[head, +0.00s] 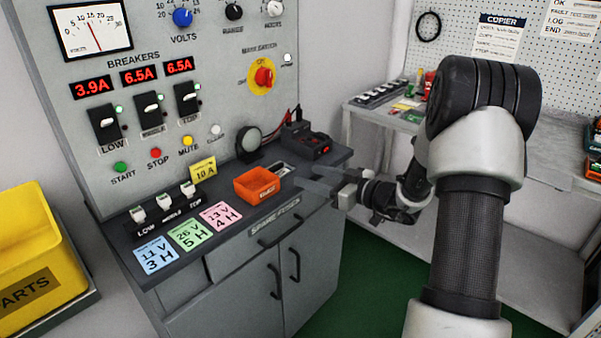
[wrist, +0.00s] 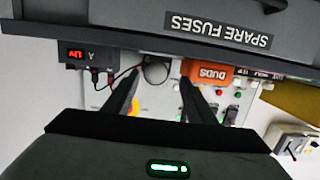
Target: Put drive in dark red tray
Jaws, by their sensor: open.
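My gripper (head: 308,180) is at the right end of the grey console's ledge in the head view, beside and right of an orange bin. In the wrist view its two dark fingers (wrist: 160,77) stand apart with nothing between them. I cannot make out a drive or a dark red tray in either view. The orange bin (head: 257,187) sits on the ledge; the wrist view shows it upside down, labelled DUDS (wrist: 207,72). Its inside is mostly hidden.
A black device with a red display (head: 308,141) and a round dark object (head: 249,145) stand behind the bin. Coloured cards (head: 188,235) lie on the front ledge. A yellow parts bin (head: 38,255) is at left. A cluttered grey bench (head: 400,117) stands behind my arm.

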